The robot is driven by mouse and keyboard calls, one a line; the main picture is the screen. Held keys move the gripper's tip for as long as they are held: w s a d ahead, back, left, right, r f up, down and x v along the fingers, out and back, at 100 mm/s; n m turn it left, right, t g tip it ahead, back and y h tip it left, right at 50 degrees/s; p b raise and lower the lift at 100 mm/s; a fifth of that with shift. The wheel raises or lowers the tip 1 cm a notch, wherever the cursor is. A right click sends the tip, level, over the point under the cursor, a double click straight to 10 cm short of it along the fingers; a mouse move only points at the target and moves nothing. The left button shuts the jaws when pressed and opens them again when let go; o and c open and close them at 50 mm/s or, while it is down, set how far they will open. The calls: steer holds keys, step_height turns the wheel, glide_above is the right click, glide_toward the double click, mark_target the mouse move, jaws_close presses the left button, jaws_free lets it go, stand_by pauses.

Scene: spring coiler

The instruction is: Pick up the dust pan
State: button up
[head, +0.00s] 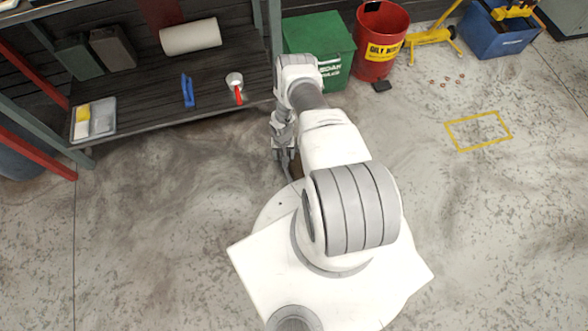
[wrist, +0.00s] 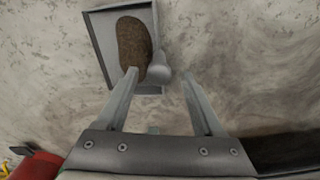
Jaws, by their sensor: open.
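In the wrist view a grey, shallow, square-edged pan, which looks like the dust pan (wrist: 100,36), lies on the concrete floor at the top, left of centre. A brown oval thing (wrist: 132,45), perhaps a brush, lies in it. A rounded grey piece (wrist: 162,66), perhaps a handle, sticks out at the pan's right side. My gripper (wrist: 160,76) is open and empty. Its left fingertip overlaps the pan's lower part in the picture, and the grey piece shows between the tips. I cannot tell whether they touch. In the head view my arm mostly hides the pan.
A dark workbench shelf (head: 150,103) stands left of my arm, holding a paper roll (head: 190,37), a blue tool (head: 188,91), a red-handled scoop (head: 238,93) and a tray (head: 103,124). A green bin (head: 325,45) and red can (head: 379,42) stand behind. Floor at right is mostly clear.

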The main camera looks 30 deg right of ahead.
steer(key=shift+w+d+f+b, duration=0.1)
steer(key=shift+f+b, duration=0.75)
steer(key=shift+f, duration=0.7)
steer(key=shift+w+d+f+b, duration=0.1)
steer(key=shift+f+b, duration=0.75)
steer(key=shift+f, duration=0.65)
jaws_close()
